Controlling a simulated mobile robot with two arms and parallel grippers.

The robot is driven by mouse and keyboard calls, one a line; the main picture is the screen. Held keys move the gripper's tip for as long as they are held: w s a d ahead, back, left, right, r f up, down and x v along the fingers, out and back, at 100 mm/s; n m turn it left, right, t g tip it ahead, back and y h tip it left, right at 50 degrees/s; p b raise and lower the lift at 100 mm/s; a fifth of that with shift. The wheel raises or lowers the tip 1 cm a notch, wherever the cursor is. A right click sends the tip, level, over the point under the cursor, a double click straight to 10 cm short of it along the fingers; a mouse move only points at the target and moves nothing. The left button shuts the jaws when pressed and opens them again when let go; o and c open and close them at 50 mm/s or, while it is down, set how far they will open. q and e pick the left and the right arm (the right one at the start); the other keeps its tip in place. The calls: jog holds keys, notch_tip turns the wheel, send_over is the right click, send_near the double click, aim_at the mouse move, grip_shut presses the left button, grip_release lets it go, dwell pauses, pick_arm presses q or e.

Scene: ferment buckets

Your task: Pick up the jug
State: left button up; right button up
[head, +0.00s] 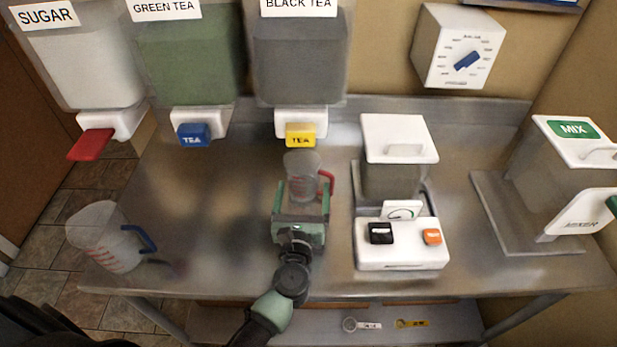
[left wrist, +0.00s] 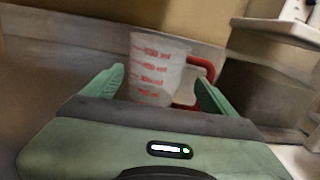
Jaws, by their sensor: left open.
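A clear measuring jug with red markings and a red handle (head: 301,163) stands on the metal counter, below the black tea dispenser. It also shows in the left wrist view (left wrist: 158,70), upright and looking empty. My left gripper (head: 302,188) is open at the jug, its green fingers one to each side in the picture. In the left wrist view, the right finger partly covers the red handle (left wrist: 203,68). I cannot tell whether the fingers touch the jug. A larger clear jug with a blue handle (head: 105,238) stands at the counter's left end. My right gripper is not in view.
Sugar (head: 85,65), green tea (head: 190,60) and black tea (head: 300,60) dispensers hang above the back. A white-lidded machine with buttons (head: 400,250) stands right of the jug, and a mixer (head: 570,180) farther right. Counter (head: 205,240) between the two jugs is clear.

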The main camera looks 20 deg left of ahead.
aim_at(305, 164)
pick_arm(q)
jog(key=shift+x, duration=1.05)
jog(key=x, duration=0.1)
jog(key=p+x, duration=0.1)
jog(key=x, duration=0.2)
jog(key=shift+w+a+f+p, duration=0.2)
jog(key=shift+f+p, duration=0.05)
jog(key=shift+p, duration=0.05)
jog(key=shift+w+a+f, duration=0.1)
jog(key=shift+w, duration=0.2)
jog(key=c, duration=1.2)
jog(key=shift+c, duration=0.6)
pick_arm(e)
jog(key=shift+s+d+r, duration=0.1)
jog(key=shift+s+r, duration=0.15)
jog(key=shift+r, duration=0.2)
jog(key=shift+s+d+r, duration=0.1)
jog(key=shift+s+r, duration=0.15)
jog(key=shift+r, duration=0.2)
